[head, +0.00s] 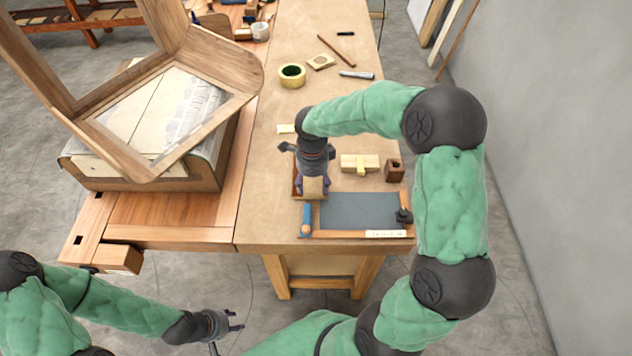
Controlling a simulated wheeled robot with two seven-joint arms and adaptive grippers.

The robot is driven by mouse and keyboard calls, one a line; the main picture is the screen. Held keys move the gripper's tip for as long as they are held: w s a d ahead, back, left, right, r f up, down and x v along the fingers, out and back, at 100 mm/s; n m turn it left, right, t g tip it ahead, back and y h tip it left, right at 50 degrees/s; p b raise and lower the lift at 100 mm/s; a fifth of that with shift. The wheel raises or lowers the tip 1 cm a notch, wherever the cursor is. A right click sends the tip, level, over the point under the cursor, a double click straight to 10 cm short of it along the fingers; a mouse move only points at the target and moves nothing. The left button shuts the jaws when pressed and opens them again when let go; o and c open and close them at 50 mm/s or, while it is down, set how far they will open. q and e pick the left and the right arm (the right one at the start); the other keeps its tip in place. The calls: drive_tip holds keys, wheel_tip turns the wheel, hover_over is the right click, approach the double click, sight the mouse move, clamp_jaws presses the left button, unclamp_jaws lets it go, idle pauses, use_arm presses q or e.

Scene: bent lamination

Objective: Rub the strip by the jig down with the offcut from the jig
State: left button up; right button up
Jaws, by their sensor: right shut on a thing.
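My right gripper (312,182) points down at the left end of the wooden frame, shut on a small tan wooden block (315,187); its fingertips are mostly hidden. A wooden frame with a dark grey panel (358,211) lies at the table's front edge, with a blue bar on its left side and a pale label in front. I cannot tell for sure which piece is the jig, the strip or the offcut. A pale block with a yellow band (352,161) lies behind the panel. My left gripper (227,338) is open and empty, low in front of the bench.
A brown holed block (394,171) stands right of the banded block. A large bent wooden frame (204,135) stands left. The table's middle back is mostly clear.

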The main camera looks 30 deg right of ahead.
drive_tip(key=shift+a+f, duration=0.1)
drive_tip(key=shift+a, duration=0.1)
drive_tip(key=shift+d, duration=0.2)
drive_tip(key=shift+s+d, duration=0.35)
drive_tip(key=shift+d, duration=0.1)
drive_tip(key=shift+a, duration=0.1)
idle(0.4)
drive_tip(key=shift+w+a+b, duration=0.3)
drive_tip(key=shift+w+a, duration=0.1)
drive_tip(key=shift+a, duration=0.15)
drive_tip(key=shift+s+d, duration=0.1)
drive_tip(key=shift+d, duration=0.1)
drive_tip(key=shift+s+d, duration=0.3)
drive_tip(key=shift+d, duration=0.2)
